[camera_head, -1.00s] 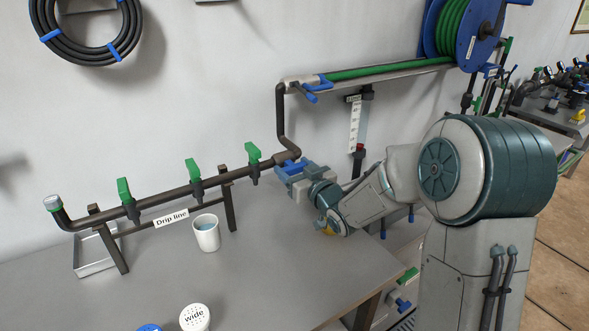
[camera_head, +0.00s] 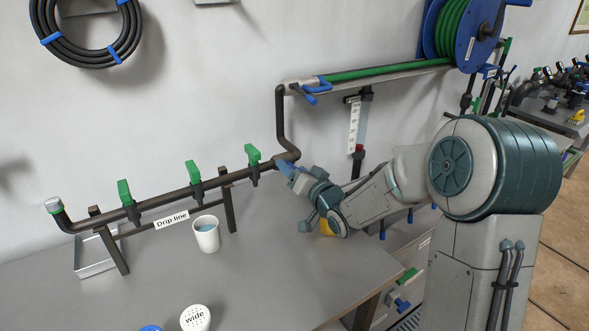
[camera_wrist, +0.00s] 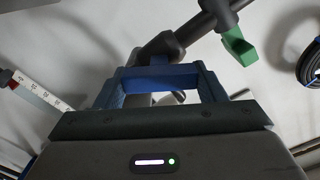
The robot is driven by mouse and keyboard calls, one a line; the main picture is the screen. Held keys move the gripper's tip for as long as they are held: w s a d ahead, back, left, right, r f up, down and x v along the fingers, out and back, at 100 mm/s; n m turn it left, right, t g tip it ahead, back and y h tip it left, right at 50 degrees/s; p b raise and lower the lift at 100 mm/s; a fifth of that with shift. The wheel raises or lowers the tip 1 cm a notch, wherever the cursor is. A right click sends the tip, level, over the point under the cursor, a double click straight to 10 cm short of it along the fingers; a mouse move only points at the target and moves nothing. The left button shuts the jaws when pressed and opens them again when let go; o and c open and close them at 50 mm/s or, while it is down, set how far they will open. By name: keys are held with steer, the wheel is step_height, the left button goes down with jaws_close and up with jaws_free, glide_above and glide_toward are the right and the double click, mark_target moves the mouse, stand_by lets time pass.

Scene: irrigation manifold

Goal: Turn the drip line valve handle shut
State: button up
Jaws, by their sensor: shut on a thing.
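The drip line (camera_head: 160,203) is a dark pipe on two stands along the wall, with a "Drip line" label and three green-handled valves. My gripper (camera_head: 288,171) is at the pipe's right end, beside the bend where it rises up the wall. In the wrist view my gripper (camera_wrist: 160,70) is shut on the blue valve handle (camera_wrist: 160,80), which lies crosswise between its fingers. The dark pipe (camera_wrist: 165,43) runs just beyond it. In the head view my gripper mostly hides the handle, so its exact angle to the pipe is hard to tell.
A white cup (camera_head: 207,234) stands in front of the pipe, and a metal tray (camera_head: 93,257) lies at the left. A yellow object (camera_head: 327,228) is partly hidden by my wrist. A green-handled valve (camera_wrist: 238,45) is close by. The table's middle is clear.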

steer(key=m+p, duration=0.2)
steer(key=m, duration=0.4)
steer(key=shift+d+m+p, duration=0.1)
steer(key=shift+m+p, duration=0.2)
steer(key=m+p, duration=0.2)
steer(key=m, duration=0.3)
steer(key=shift+f, duration=0.15)
steer(key=shift+p, duration=0.3)
steer(key=o, duration=1)
steer(key=v, duration=1.3)
steer(key=shift+s+d, duration=0.3)
